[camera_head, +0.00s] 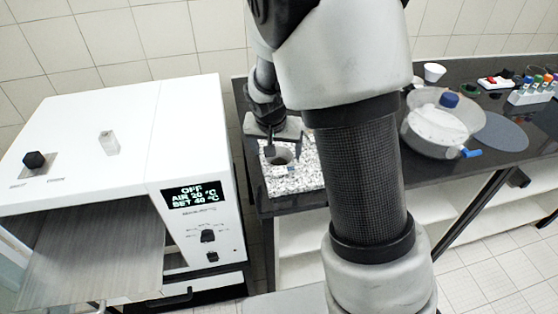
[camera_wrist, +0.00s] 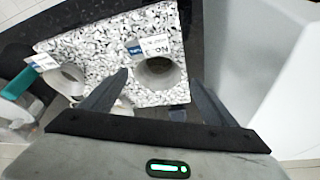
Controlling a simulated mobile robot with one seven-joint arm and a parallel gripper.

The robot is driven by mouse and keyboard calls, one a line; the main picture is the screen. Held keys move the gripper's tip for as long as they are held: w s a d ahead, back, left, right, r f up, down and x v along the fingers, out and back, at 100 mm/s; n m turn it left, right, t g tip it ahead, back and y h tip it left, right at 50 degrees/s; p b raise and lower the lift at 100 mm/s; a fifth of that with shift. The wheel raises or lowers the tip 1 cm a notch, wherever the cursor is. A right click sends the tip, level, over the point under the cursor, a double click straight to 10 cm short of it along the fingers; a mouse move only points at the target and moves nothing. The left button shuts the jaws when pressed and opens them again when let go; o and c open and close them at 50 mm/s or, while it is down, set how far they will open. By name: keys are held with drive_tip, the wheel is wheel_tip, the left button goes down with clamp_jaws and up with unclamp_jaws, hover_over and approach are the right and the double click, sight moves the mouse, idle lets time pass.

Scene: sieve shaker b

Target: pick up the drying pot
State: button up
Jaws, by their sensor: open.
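A grey, hollow round pot (camera_wrist: 158,76), which I take to be the drying pot, is on a speckled granite slab (camera_wrist: 100,42) in the wrist view. A blue-and-white label (camera_wrist: 148,46) is beside its rim. My gripper (camera_wrist: 160,80) is open, with a fingertip to each side of the pot; I cannot tell whether either touches it. In the head view my gripper (camera_head: 283,150) is over the slab (camera_head: 290,182), and the pot (camera_head: 281,157) shows partly below it. A second round vessel (camera_wrist: 68,78) with a white label is at left in the wrist view.
A white oven (camera_head: 110,120) with a lit display reading OFF stands left of the bench. A clear bowl (camera_head: 440,122), a grey disc (camera_head: 500,132), a white cup (camera_head: 433,72) and a tube rack (camera_head: 530,96) are on the dark bench at right. My arm hides the bench's middle.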

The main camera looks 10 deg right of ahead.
sight(280, 163)
drive_tip(key=x, duration=0.4)
drive_tip(key=shift+s+d+f, duration=0.1)
drive_tip(key=shift+s+f, duration=0.05)
drive_tip(key=shift+f, duration=0.25)
drive_tip(key=c, duration=1.1)
drive_tip(key=shift+r, duration=0.1)
drive_tip(key=shift+c, duration=0.2)
